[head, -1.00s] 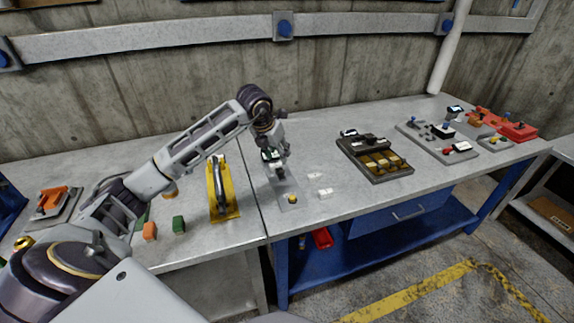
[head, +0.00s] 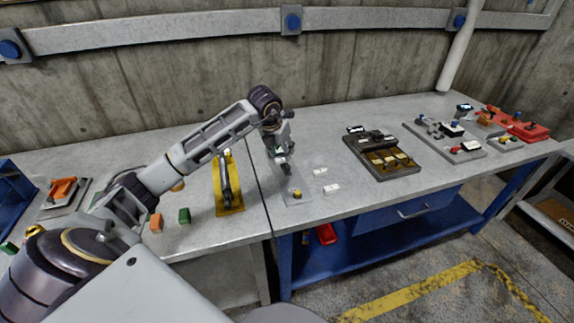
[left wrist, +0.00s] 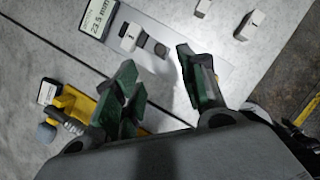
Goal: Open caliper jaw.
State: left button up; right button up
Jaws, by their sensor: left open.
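A pale grey caliper plate (head: 295,198) lies near the seam between the two bench tops, with a yellow round part at its near end. In the left wrist view, the plate (left wrist: 182,33) carries a display (left wrist: 97,17) reading about 23.5 mm. Beside the display are a white block (left wrist: 130,37) and a small dark knob (left wrist: 160,48). I cannot tell which parts are the jaws. My left gripper (head: 285,168) is above the plate's far part, its green-padded fingers (left wrist: 160,88) spread apart and empty. In the head view it hides part of the plate. My right gripper is out of view.
A yellow stand (head: 229,190) with a dark lever is just left of the plate. Two small white blocks (head: 326,181) lie to its right. A dark tray (head: 382,160) and a grey board (head: 445,140) stand farther right. Orange and green blocks (head: 184,215) are at left.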

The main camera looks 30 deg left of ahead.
pick_arm(q)
send_near(288, 166)
jog(key=x, duration=0.3)
jog(key=p+x, duration=0.1)
jog(key=x, duration=0.4)
jog(key=shift+f, duration=0.25)
grip_shut()
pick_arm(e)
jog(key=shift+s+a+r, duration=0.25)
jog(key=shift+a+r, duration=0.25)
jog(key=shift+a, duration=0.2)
